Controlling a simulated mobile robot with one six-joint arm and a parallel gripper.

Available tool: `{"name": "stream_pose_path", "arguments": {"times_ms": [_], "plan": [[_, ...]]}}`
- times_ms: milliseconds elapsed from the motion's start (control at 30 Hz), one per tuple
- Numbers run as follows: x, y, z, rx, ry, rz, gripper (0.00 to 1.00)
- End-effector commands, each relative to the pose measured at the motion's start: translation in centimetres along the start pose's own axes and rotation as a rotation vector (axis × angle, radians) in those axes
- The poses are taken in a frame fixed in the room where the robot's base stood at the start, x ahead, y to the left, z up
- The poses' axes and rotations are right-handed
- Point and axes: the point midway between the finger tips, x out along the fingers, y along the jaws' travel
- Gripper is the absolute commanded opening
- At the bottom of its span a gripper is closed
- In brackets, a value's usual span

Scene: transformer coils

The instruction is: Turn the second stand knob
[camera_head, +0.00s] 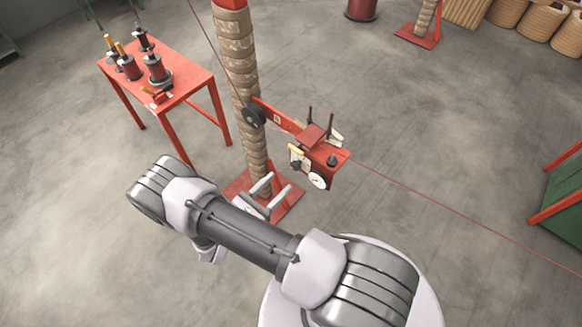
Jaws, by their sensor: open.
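A stand (247,95) with a tan-wrapped post rises from a red base plate, just beyond my arm. A red side arm on it carries a red tension device (313,138) with dark upright rods and a white dial (318,181). Small dark knobs show on the device, one at its right end (332,161) and one at its left front (295,165). My gripper (271,190) has its two pale fingers apart and empty, low in front of the post and left of the device. It appears apart from the knobs. A second wrapped stand (425,18) is cut off at the top right.
A red table (185,82) with spools and tools stands at the left. A red wire (430,197) runs from the device to the lower right. A green and red structure (562,205) is at the right edge. Tan coils (541,22) stand at the back right. Open floor lies between.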

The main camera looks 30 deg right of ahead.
Motion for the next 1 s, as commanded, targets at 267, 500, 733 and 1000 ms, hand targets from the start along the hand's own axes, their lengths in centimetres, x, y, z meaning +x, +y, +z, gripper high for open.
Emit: {"name": "stream_pose_path", "arguments": {"times_ms": [267,500,733,1000], "plan": [[6.3,-0.1,-0.1,0.002,0.001,-0.004,0.50],[7.7,0.0,0.0,0.001,0.001,-0.001,0.50],[7.7,0.0,0.0,0.002,0.001,-0.001,0.45],[7.7,0.0,0.0,0.002,0.001,-0.001,0.00]]}}
